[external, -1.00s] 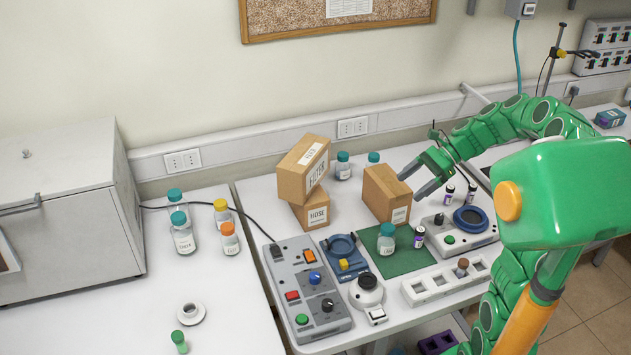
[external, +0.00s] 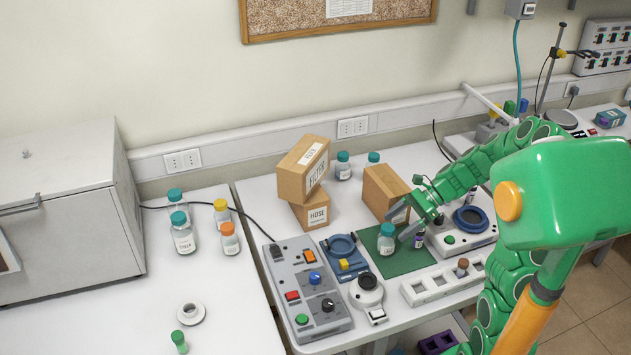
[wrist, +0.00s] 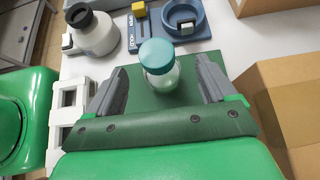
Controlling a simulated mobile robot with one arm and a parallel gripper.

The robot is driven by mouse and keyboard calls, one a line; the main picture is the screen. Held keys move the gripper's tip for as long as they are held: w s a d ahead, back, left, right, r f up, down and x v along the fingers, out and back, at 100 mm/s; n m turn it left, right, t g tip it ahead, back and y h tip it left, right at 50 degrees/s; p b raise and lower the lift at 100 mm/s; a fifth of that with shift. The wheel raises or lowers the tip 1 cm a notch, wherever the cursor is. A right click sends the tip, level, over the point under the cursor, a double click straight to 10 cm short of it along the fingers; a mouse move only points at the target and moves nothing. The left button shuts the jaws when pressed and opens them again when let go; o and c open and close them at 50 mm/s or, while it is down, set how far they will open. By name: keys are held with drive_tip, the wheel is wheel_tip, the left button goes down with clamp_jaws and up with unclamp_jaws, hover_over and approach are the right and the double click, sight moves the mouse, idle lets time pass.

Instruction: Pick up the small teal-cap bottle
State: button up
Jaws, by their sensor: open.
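A small clear glass bottle with a teal cap (external: 387,240) stands upright on a dark green mat (external: 404,262). My gripper (external: 404,222) is low over the mat beside it, its fingers pointing at the bottle. In the wrist view the bottle's teal cap (wrist: 156,56) shows between and just ahead of the two open grey fingertips (wrist: 157,85). The fingers stand apart with a gap on both sides of the bottle, and I see no contact. The lower part of the bottle is partly hidden behind the gripper's front edge in the wrist view.
A cardboard box (external: 381,193) stands close behind the mat. A small purple-capped vial (external: 419,239) is right of the bottle. A white slotted rack (external: 436,287) and a grey-blue device (external: 343,259) flank the mat. Other teal-cap bottles (external: 343,167) stand behind the boxes.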

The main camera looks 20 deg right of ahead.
sight(388, 230)
drive_tip(key=x, duration=0.5)
drive_tip(key=shift+d, duration=0.1)
drive_tip(key=c, duration=1.2)
drive_tip(key=shift+c, duration=0.3)
drive_tip(key=shift+d+r, duration=0.1)
drive_tip(key=shift+r, duration=0.1)
drive_tip(key=shift+c, duration=1.4)
drive_tip(key=shift+r, duration=0.35)
clamp_jaws()
drive_tip(key=s+d+r, duration=0.1)
drive_tip(key=s+r, duration=1.1)
drive_tip(key=s, duration=0.2)
drive_tip(key=shift+d, duration=0.2)
